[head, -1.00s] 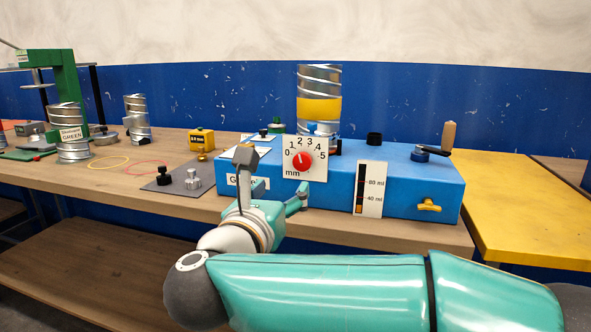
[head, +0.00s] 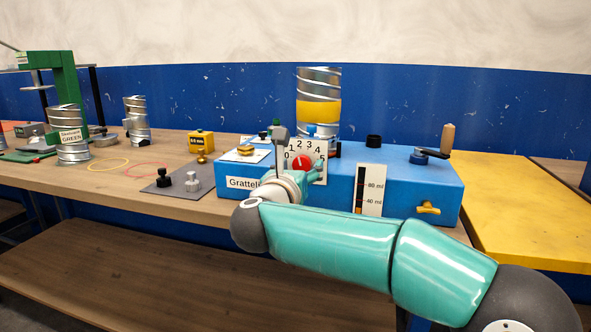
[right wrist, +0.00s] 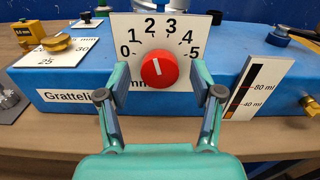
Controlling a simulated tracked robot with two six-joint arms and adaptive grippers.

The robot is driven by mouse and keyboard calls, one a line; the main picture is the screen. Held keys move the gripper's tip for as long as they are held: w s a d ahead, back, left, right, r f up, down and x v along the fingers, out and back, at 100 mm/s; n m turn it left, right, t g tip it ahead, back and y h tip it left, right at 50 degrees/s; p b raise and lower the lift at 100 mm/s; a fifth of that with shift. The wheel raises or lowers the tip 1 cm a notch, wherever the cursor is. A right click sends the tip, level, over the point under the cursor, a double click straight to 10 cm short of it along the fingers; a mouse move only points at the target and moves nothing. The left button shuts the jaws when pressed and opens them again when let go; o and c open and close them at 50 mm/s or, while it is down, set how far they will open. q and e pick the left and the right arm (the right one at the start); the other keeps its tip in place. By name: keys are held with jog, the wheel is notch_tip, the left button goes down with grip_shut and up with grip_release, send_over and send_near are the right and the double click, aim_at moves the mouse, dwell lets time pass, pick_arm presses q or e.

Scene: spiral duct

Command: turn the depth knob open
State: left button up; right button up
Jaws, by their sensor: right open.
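The red depth knob (head: 303,162) sits on a white dial plate (head: 319,149) numbered 0 to 5 on the front of the blue machine (head: 335,185). In the right wrist view the knob (right wrist: 159,70) is unobstructed, and its white mark points up, slightly left, between 1 and 2 or near 2. My right gripper (right wrist: 159,90) is open, with one finger on each side of the knob. I see no clear contact with the knob. In the head view the gripper and wrist partly cover the dial's lower part. My left gripper is not in view.
A level gauge (head: 370,190) and a yellow tap (head: 428,208) are on the machine's front, right of the dial. A crank handle (head: 447,138) and a metal spiral duct (head: 319,85) stand on top. Small dark and silver knobs (head: 192,181) rest on a grey mat at left.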

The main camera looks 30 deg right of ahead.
jog(key=shift+c, duration=0.2)
jog(key=c, duration=1)
jog(key=shift+a+f, duration=0.1)
jog(key=shift+a, duration=0.15)
jog(key=shift+c, duration=0.5)
jog(key=shift+s+d+r+n, duration=0.1)
jog(key=shift+d+r+n, duration=0.1)
jog(key=shift+n, duration=0.1)
